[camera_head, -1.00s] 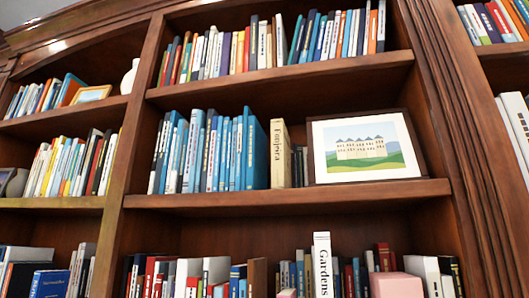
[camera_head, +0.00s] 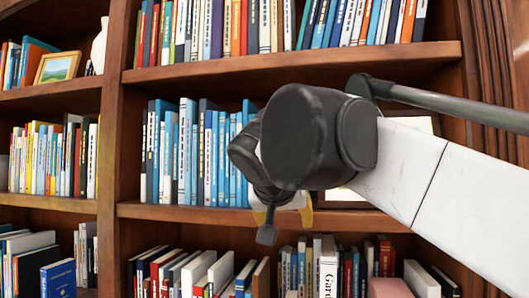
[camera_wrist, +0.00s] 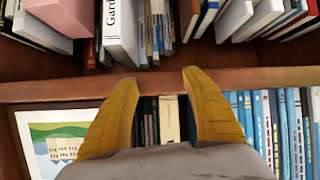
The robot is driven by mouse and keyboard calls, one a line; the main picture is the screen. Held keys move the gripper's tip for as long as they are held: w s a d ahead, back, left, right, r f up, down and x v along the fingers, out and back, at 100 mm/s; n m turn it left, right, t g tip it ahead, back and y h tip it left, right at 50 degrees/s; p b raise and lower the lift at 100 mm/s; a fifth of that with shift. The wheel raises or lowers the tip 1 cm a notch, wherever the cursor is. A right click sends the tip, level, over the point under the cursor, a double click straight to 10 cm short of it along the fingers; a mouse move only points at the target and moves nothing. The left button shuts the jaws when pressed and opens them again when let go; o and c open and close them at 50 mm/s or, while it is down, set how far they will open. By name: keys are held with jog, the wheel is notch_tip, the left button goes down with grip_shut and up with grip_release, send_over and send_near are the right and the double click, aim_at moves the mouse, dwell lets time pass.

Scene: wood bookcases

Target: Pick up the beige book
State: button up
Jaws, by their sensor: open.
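The beige book (camera_wrist: 169,118) shows in the wrist view, standing on the middle shelf beside dark thin books, between my two yellow fingers. In the head view my arm hides it. My gripper (camera_wrist: 160,78) is open, with its fingers spread to either side of the book and nothing held. I cannot tell how far the fingertips are from the book. In the head view my gripper (camera_head: 283,214) is mostly behind my wrist, low in front of the middle shelf.
A row of blue books (camera_head: 195,150) stands left of my arm. The shelf edge (camera_wrist: 230,80) crosses the wrist view. The lower shelf holds a white "Gardens" book (camera_wrist: 120,30) and a pink block (camera_wrist: 65,12).

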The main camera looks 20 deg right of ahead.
jog(key=w+r+m+t+h, duration=0.2)
jog(key=w+r, duration=0.1)
jog(key=r, duration=1.3)
jog(key=p+x, duration=0.2)
jog(key=x, duration=0.8)
jog(key=shift+w+d, duration=0.25)
jog(key=shift+w, duration=0.05)
jog(key=shift+s, duration=0.15)
jog(key=c, duration=0.5)
grip_shut()
